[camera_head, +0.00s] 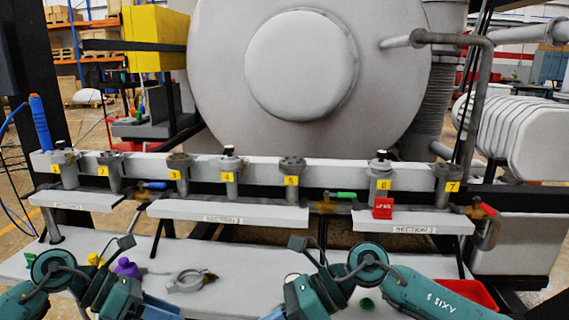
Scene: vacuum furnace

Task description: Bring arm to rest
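My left arm (100,285) comes in at the bottom left, bent, in front of the lower shelf. My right arm (340,285) comes in from the bottom right, also bent, in front of the same shelf. Both arms run out of the bottom edge of the picture. No gripper fingers show, so I cannot see whether either gripper holds anything. Both arms appear apart from the valve row behind them.
A pipe manifold (330,172) with several numbered valves spans the middle. A white lower shelf (225,262) holds a metal clamp (188,280) and a purple object (127,268). A red tray (470,294) is at right. The furnace (303,66) stands behind.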

